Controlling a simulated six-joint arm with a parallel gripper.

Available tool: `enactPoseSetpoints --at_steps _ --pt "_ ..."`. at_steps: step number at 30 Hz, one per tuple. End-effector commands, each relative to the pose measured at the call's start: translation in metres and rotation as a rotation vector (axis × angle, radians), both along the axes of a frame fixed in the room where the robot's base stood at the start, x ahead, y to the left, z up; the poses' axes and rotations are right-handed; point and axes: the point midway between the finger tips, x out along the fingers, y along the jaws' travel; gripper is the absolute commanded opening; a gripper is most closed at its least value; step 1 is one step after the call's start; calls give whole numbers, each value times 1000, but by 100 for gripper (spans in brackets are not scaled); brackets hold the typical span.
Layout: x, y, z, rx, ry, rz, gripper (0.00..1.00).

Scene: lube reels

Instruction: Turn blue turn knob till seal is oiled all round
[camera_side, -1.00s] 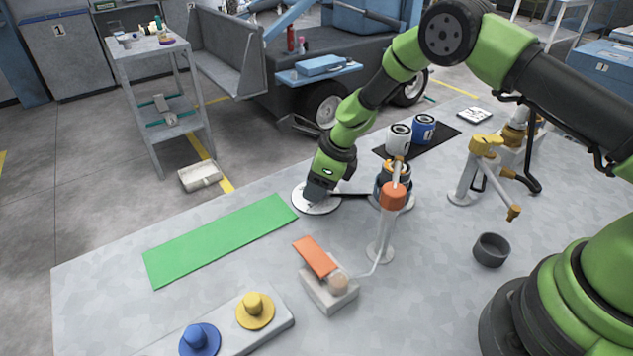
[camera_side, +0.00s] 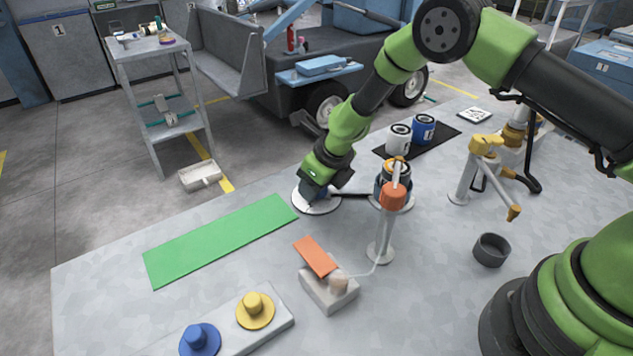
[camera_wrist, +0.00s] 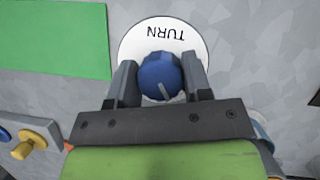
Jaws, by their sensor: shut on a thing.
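The blue turn knob (camera_wrist: 161,76) sits on a white round plate marked TURN (camera_wrist: 166,32) in the wrist view. My gripper (camera_wrist: 160,82) has one finger on each side of the knob and is shut on it. In the side view my gripper (camera_side: 314,190) reaches down onto the white plate (camera_side: 318,207) and mostly hides the knob. The seal on the can is too small to judge for oil.
A green mat (camera_side: 220,240) lies left of the plate. A blue button (camera_side: 200,338) and a yellow button (camera_side: 254,308) are at the front. An orange pedal (camera_side: 317,257), a grey cup (camera_side: 491,250) and a black mat (camera_side: 447,140) with two cans stand around.

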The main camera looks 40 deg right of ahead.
Motion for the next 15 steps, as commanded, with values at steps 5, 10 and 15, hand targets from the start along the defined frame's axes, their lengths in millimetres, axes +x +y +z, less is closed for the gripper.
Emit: enactPoseSetpoints --at_steps 5,10,15 --pt "-1 -1 0 -1 4 -13 22" --pt "-1 -1 0 -1 4 -13 22" --pt "-1 -1 0 -1 5 -13 50"
